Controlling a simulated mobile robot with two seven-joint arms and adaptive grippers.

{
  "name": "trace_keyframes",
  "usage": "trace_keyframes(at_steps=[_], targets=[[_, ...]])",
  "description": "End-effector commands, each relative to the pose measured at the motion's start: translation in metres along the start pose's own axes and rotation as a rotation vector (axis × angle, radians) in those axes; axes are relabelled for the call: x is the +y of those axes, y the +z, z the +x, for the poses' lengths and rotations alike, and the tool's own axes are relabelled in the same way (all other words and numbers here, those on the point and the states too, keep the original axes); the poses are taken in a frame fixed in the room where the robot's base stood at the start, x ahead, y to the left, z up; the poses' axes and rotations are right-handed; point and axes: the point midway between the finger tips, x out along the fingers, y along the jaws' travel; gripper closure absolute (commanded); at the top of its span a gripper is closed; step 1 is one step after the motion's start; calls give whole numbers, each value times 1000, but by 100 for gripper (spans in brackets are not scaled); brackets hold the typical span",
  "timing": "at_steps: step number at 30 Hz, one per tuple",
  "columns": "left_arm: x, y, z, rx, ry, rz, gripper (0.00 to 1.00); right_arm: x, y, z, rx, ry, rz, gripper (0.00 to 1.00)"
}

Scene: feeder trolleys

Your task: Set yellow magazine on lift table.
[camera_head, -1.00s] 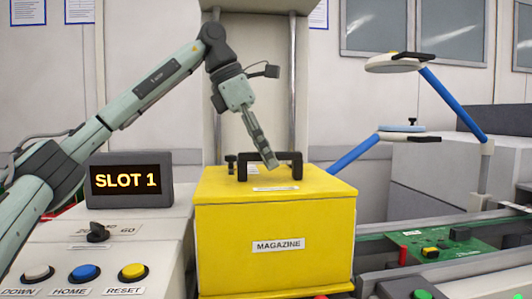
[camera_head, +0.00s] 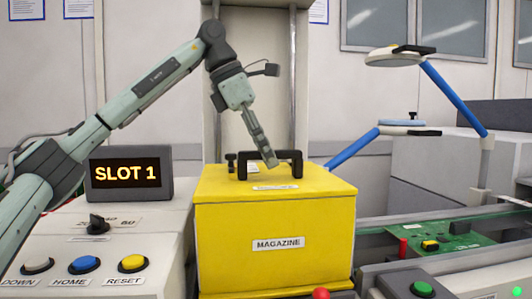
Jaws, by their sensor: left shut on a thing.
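The yellow magazine (camera_head: 275,218) is a large box with a "MAGAZINE" label on its front and a black handle (camera_head: 284,155) on its top. It stands upright in the middle of the view. My left gripper (camera_head: 270,160) comes down from above and is shut on the handle. The lift table cannot be made out; the underside of the magazine is mostly hidden. My right gripper does not show.
A control panel with a "SLOT 1" display (camera_head: 125,174), a black knob (camera_head: 97,225) and several buttons stands on the left. On the right are a green circuit board (camera_head: 455,236) on rails, blue-armed lamps (camera_head: 452,97) and a green button (camera_head: 422,289).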

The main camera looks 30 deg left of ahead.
Motion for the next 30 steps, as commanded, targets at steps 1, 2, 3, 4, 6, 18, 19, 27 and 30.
trace_keyframes(at_steps=[1, 2, 3, 4, 6, 18, 19, 27, 30], targets=[[0, 2, -3, -10, 5, 3, 100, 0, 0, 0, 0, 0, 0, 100], [0, 2, -3, -10, 5, 3, 100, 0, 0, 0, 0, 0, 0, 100], [0, 2, -2, -10, 4, 3, 100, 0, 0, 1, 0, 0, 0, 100], [0, 1, -2, -10, 4, 3, 100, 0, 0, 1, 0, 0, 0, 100], [0, 1, -1, -10, 4, 3, 100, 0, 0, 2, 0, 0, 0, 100], [0, -2, 5, -11, 5, 3, 100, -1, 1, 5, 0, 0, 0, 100], [0, -2, 5, -11, 5, 3, 100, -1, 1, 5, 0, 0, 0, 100], [0, -3, 7, -9, 4, 3, 65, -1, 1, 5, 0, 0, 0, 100], [0, -4, 8, -7, 3, 2, 55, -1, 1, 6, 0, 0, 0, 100]])
